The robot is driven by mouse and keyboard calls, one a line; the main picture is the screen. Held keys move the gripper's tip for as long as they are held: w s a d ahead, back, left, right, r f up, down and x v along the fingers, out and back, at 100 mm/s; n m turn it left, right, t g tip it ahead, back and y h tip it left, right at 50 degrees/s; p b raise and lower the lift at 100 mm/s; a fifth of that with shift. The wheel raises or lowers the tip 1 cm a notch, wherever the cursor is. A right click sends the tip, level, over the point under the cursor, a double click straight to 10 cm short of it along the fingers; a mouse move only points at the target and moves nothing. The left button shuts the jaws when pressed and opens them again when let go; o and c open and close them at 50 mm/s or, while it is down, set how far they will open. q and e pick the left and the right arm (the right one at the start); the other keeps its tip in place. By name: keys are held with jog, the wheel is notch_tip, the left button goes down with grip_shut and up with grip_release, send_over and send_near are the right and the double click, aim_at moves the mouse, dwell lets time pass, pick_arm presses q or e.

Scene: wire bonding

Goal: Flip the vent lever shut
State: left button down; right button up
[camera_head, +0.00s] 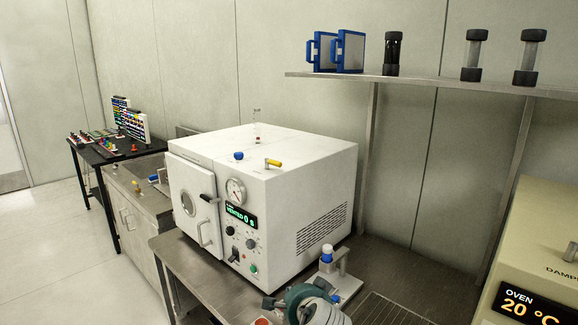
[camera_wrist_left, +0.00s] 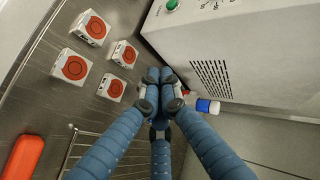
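The white vacuum oven (camera_head: 327,185) stands on the steel bench, its door closed. On its top are a lever with a yellow handle (camera_head: 274,163) and a blue-handled valve (camera_head: 238,156); I cannot read which is labelled vent. The green display (camera_head: 241,216) seems to read "VENTED". My left gripper (camera_wrist_left: 160,82) has blue fingers drawn together with nothing visible between them. It is over the bench beside the oven's vented side, well below the levers and apart from them. A teal part of it shows at the bottom of the head view (camera_head: 306,296). My right gripper is not visible.
A blue-and-white bottle (camera_head: 327,253) in a metal holder stands between gripper and oven. Several white boxes with red discs (camera_wrist_left: 75,67) and an orange object (camera_wrist_left: 22,157) lie on the bench. A shelf (camera_head: 430,83) hangs behind; a second oven (camera_head: 540,255) is at right.

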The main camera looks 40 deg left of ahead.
pick_arm(q)
jog(key=w+a+r+m+y, duration=0.1)
jog(key=w+r, duration=0.3)
jog(key=r, duration=0.5)
jog(key=w+a+r+m+y, duration=0.1)
jog(key=w+a+r+y, duration=0.1)
jog(key=r, duration=0.8)
jog(key=w+a+r+m+y, duration=0.1)
jog(key=w+a+r+y, duration=0.1)
jog(key=w+r, duration=0.4)
notch_tip(320, 180, up, 4)
jog(key=shift+w+r+y, duration=0.2)
jog(key=shift+w+y, duration=0.05)
jog(key=shift+y, duration=0.45)
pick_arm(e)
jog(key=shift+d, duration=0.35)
pick_arm(q)
jog(key=shift+d, duration=0.1)
